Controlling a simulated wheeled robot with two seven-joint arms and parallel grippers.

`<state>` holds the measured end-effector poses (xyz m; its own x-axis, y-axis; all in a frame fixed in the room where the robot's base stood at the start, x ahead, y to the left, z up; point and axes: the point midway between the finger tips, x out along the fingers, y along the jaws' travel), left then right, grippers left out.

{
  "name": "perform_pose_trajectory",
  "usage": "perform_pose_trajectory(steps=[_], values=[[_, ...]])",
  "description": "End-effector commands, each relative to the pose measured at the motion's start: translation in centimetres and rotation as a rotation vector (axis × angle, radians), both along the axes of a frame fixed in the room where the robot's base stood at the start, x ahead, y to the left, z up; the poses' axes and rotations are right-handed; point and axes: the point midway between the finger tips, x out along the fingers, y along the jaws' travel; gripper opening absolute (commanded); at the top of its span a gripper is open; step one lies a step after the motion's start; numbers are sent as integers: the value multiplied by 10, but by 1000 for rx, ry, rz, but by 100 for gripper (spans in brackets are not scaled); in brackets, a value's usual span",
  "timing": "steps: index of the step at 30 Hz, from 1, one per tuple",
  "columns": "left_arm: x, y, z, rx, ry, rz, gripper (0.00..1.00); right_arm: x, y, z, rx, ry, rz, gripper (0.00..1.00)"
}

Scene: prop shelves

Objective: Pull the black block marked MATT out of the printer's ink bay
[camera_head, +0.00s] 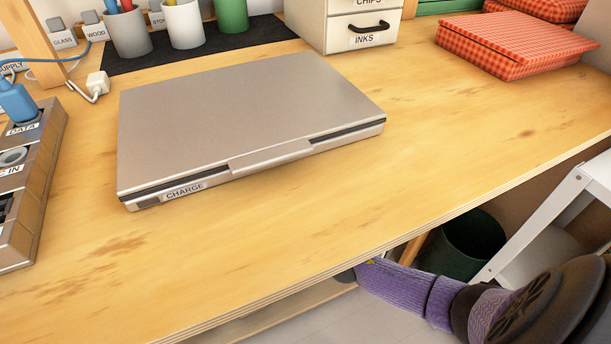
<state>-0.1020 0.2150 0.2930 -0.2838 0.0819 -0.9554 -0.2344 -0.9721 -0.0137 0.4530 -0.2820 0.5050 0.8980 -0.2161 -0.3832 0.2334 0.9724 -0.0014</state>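I see neither a printer with an ink bay nor a black block marked MATT in this view. A purple and black arm, which looks like my right one, comes in from the lower right, below the desk's front edge. Its far end (345,275) is small and dark and partly hidden by the desk edge, so I cannot make out its fingers. My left gripper does not show.
A closed grey laptop (245,120) marked CHARGE lies on the wooden desk (450,150). A socket panel (38,165) marked DATA is at left. Cups (184,25) stand on a black mat, beside an INKS drawer (340,38). Red checked boxes (500,50) sit at right. The front desk is clear.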

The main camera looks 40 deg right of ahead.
Motion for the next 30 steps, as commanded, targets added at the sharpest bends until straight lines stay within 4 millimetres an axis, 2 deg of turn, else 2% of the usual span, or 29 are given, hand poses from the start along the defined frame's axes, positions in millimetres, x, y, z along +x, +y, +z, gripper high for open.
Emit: perform_pose_trajectory(steps=[6,19,20,21,27,28,30], values=[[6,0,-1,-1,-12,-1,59,1,0,1,1,-1,0,92],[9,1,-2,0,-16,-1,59,0,0,1,1,0,0,1],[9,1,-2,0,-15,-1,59,0,0,1,1,0,0,0],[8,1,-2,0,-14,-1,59,0,0,1,1,0,0,46],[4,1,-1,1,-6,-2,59,0,0,0,1,1,0,4],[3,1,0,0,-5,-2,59,0,0,0,1,1,0,0],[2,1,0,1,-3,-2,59,0,0,0,1,1,0,0]])
